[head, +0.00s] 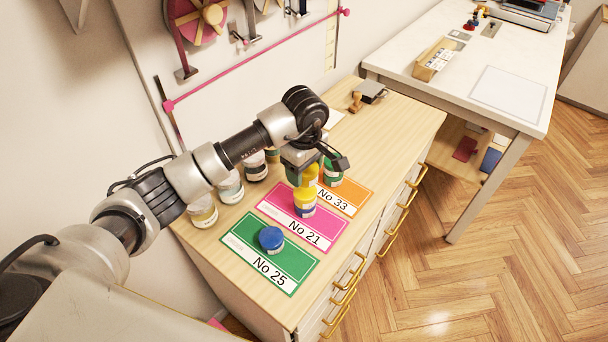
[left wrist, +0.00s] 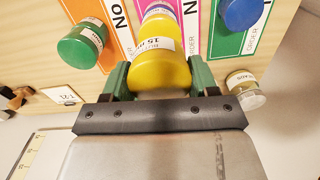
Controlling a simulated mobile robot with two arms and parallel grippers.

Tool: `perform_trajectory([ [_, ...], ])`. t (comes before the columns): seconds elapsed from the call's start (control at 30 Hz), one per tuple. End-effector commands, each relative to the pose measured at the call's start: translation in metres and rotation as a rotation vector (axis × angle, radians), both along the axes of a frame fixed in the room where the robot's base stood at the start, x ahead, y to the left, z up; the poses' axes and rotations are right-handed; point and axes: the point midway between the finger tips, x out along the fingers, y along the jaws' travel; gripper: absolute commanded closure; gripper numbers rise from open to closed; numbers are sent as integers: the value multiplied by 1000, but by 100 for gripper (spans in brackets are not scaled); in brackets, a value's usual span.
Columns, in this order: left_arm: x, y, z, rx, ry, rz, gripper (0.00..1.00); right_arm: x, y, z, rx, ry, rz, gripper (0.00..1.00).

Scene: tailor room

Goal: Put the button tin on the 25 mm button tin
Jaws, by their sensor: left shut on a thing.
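My left gripper (head: 305,178) is above the counter, beside the pink No 21 card. It is shut on a yellow button tin (left wrist: 158,68) whose label seems to read 15 mm; the green fingers grip its sides. In the head view the held tin is partly hidden by the gripper. A blue-lidded tin (head: 271,239) stands on the green No 25 card (head: 240,240). A green-lidded tin (head: 333,172) stands on the orange No 33 card (head: 358,193). I cannot read the standing tins' sizes.
Several other tins, including a yellowish one (head: 203,212) and a pale one (head: 230,187), line the wall side of the counter (head: 400,130). A wooden stamp (head: 356,102) lies at the far end. A white table (head: 470,60) stands beyond. The right counter edge is clear.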

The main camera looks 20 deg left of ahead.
Motion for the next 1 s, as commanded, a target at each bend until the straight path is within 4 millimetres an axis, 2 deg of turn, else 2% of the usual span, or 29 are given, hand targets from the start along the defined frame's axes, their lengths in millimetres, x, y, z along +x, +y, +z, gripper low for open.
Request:
perform_trajectory([
  [0.3, 0, 1, -37, -1, 2, 1, 67, 0, -1, 18, -2, 1, 1, 16],
  [0.7, 1, 2, -45, 1, -1, 0, 67, 0, -2, 12, -2, 1, 2, 16],
  [0.73, 1, 1, -44, 0, -1, 0, 40, 0, -2, 13, -2, 1, 2, 16],
  [0.9, 0, 1, -43, 0, -1, 0, 16, 0, -2, 14, -2, 1, 2, 16],
  [1.0, 0, 1, -43, 0, -1, 0, 16, -1, -2, 14, -2, 1, 2, 16],
])
